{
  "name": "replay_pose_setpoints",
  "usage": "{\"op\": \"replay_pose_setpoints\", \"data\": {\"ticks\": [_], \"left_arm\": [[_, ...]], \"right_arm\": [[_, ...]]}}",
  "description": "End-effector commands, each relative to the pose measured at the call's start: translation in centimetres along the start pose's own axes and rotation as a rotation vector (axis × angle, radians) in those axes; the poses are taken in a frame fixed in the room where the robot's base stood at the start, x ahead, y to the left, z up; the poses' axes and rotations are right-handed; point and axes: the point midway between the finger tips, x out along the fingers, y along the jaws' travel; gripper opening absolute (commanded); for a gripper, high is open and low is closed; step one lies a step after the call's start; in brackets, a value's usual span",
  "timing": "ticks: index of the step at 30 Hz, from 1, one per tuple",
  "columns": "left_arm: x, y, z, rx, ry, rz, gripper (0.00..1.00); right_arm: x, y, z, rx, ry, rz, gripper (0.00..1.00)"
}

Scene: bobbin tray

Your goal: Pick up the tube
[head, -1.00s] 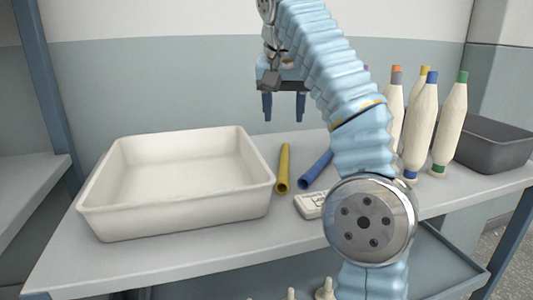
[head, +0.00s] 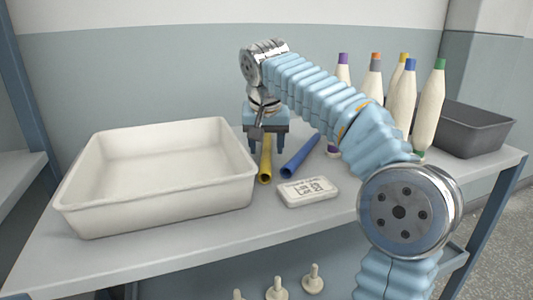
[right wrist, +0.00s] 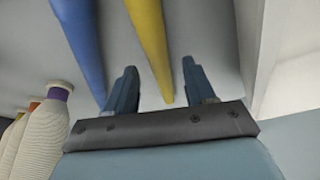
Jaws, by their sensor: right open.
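A yellow tube (head: 265,162) lies on the table just right of the white tray. A blue tube (head: 300,157) lies to its right, slanting away from it. My right gripper (head: 266,149) is open and points down over the far part of the yellow tube. In the right wrist view, the yellow tube (right wrist: 150,45) runs between the two fingers of the gripper (right wrist: 158,82), with space on both sides. The blue tube (right wrist: 80,45) lies outside the fingers there. I cannot tell how far the fingertips are above the table. My left gripper is not in view.
An empty white tray (head: 155,222) fills the table's left side. A white labelled block (head: 305,192) lies in front of the blue tube. Several wound bobbins (head: 430,105) stand at the right beside a dark grey bin (head: 475,130). Pegs (head: 277,288) show below the table's front edge.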

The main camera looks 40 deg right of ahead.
Motion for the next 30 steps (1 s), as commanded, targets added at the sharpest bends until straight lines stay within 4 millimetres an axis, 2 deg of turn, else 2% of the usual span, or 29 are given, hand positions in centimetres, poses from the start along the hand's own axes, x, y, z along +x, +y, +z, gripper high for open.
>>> {"op": "replay_pose_setpoints", "data": {"ticks": [3, 10, 20, 30], "left_arm": [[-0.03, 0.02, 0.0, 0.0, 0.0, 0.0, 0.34], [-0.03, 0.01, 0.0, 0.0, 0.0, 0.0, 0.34], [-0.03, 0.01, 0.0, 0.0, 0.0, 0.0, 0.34], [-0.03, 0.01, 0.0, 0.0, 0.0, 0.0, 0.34]], "right_arm": [[0.97, -0.01, 0.01, 0.0, 0.0, -0.001, 0.54], [1.08, -0.03, -0.01, 0.0, 0.001, -0.001, 0.53], [1.06, -0.03, -0.01, -0.001, 0.001, -0.001, 0.02], [0.97, -0.04, -0.06, -0.001, 0.001, -0.001, 0.0]]}}
